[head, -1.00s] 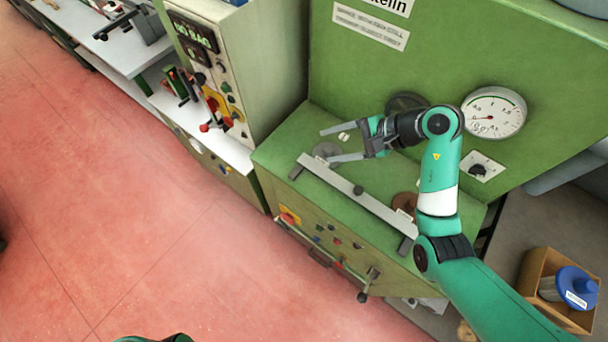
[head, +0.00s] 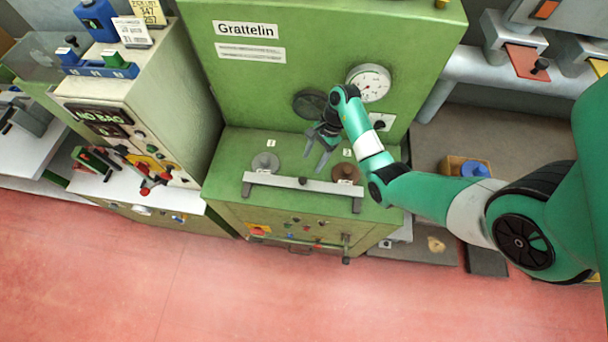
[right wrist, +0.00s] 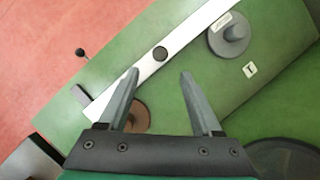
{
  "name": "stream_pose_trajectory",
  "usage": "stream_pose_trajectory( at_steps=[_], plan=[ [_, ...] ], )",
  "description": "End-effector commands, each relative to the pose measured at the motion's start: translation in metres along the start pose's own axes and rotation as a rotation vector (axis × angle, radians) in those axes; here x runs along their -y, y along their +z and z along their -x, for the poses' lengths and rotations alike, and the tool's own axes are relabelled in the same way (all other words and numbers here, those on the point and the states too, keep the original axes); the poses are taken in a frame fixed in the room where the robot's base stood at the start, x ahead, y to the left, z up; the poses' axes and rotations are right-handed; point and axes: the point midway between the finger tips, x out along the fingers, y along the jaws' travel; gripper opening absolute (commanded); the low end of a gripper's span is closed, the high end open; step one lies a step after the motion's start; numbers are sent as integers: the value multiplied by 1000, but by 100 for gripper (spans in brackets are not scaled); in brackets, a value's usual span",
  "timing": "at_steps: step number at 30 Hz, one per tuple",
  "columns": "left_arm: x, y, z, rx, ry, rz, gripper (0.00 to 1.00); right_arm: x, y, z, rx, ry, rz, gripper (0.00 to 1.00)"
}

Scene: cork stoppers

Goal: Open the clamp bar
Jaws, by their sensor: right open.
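The clamp bar (head: 275,180) is a pale metal strip with a dark knob (head: 303,181) at its middle. It lies across the front of the green machine's top (head: 228,150), on dark end brackets. My right gripper (head: 314,163) is open and empty, behind the bar between a grey disc (head: 265,162) and a brown disc (head: 346,173). In the right wrist view the bar (right wrist: 190,30) runs diagonally beyond the open fingers (right wrist: 160,73), with the knob (right wrist: 160,53) just ahead of the gap. The brown disc is partly hidden by a finger there. My left gripper is out of view.
The machine's back panel with a gauge (head: 369,83) and a dark handwheel (head: 309,104) rises behind the gripper. A control cabinet (head: 168,90) stands to the left. Levers stick out of the machine's front. The red floor (head: 200,290) in front is clear.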

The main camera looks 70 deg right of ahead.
Motion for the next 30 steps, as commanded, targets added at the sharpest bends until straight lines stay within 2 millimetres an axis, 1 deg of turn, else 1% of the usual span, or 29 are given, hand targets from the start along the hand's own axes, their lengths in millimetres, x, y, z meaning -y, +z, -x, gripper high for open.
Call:
stream_pose_trajectory(
  at_steps=[1, 3, 6, 10, 12, 15, 23, 24, 26, 30],
  plan=[
    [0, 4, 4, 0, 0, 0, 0, -2, -1, -14, 1, 5, 0, 66],
    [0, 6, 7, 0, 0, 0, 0, -1, 0, -31, 1, 5, 1, 66],
    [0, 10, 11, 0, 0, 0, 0, -1, -1, -54, 1, 4, 1, 66],
    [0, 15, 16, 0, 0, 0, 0, -1, 0, -77, 1, 2, 1, 66],
    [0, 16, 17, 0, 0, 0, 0, -1, 0, -85, 1, 2, 1, 66],
    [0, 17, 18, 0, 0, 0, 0, -1, 0, -91, 0, 2, 1, 66],
    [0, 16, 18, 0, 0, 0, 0, 0, 0, -92, 0, 0, 1, 66],
    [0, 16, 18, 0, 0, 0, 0, 0, 0, -92, 0, 0, 1, 59],
    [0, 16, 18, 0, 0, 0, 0, 0, 0, -91, 0, 0, 1, 48],
    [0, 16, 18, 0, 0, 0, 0, 0, 0, -91, 0, 0, 1, 23]
  ],
)
